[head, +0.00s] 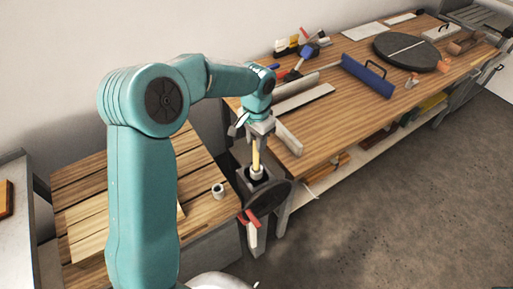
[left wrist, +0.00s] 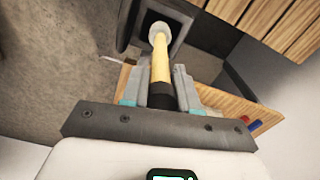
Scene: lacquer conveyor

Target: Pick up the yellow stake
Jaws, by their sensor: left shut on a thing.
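The yellow stake (head: 256,158) hangs nearly upright from my left gripper (head: 258,136) in the head view. In the left wrist view, the stake (left wrist: 160,66) has a pale far end and a black part near the jaws. My left gripper (left wrist: 160,88) is shut on it, with a grey finger on each side. The stake's far end is over or at the dark opening of a grey square holder (left wrist: 183,22). I cannot tell if the tip is inside it. My right gripper is not in view.
A dark disc (head: 268,198) and a red-and-white part (head: 251,230) are close below the holder. A long wooden bench (head: 330,125) with tools stands at the right. A lower wooden table (head: 205,205) with a small grey cup (head: 218,191) is at the left. Floor at right is clear.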

